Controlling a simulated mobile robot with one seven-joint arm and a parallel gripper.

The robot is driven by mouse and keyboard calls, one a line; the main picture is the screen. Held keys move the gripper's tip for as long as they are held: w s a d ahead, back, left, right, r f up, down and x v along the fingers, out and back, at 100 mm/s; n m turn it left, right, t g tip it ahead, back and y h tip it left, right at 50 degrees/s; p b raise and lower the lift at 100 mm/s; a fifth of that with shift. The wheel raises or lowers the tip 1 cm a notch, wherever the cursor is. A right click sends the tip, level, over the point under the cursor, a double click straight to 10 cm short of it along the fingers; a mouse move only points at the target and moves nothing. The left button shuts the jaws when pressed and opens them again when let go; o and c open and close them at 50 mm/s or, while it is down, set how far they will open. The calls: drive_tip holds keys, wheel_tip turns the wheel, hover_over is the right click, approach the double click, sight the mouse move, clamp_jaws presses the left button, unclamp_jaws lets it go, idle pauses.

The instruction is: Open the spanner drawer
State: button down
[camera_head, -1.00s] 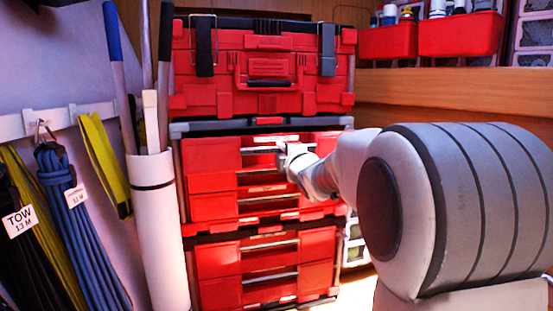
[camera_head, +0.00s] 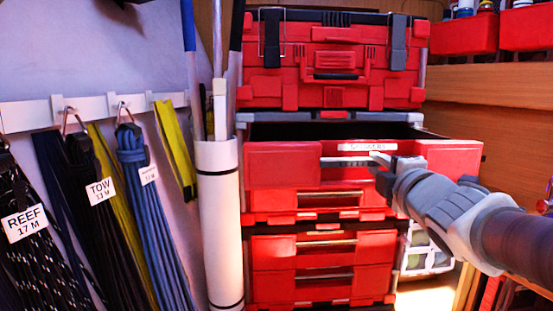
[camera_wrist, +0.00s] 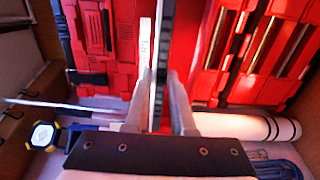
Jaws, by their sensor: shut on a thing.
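The top drawer (camera_head: 283,165) of the middle red toolbox stands pulled out, with a dark gap showing behind its front. A white label (camera_head: 368,147) sits on its front, its lettering too small to read surely. Below the label runs the drawer's bar handle (camera_head: 345,161). My gripper (camera_head: 380,161) is at the right part of this handle, shut on it. In the wrist view the handle (camera_wrist: 160,50) runs upright between the two fingers of my gripper (camera_wrist: 159,80), with the label (camera_wrist: 145,40) beside it. The drawer's contents are not visible.
A red toolbox (camera_head: 335,62) is stacked above, and shut drawers (camera_head: 310,265) lie below. A white tube (camera_head: 220,220) holding poles stands left of the stack. Coiled lines (camera_head: 140,190) hang on the left wall. A wooden shelf (camera_head: 500,80) is on the right.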

drive_tip(key=shift+s, duration=0.1)
drive_tip(key=c, duration=0.8)
unclamp_jaws()
drive_tip(key=shift+o, duration=0.2)
drive_tip(key=s+p, duration=0.2)
drive_tip(key=s, duration=1.5)
drive_tip(key=shift+s+p, duration=0.2)
drive_tip(key=shift+p, duration=0.1)
drive_tip(key=shift+d, duration=0.1)
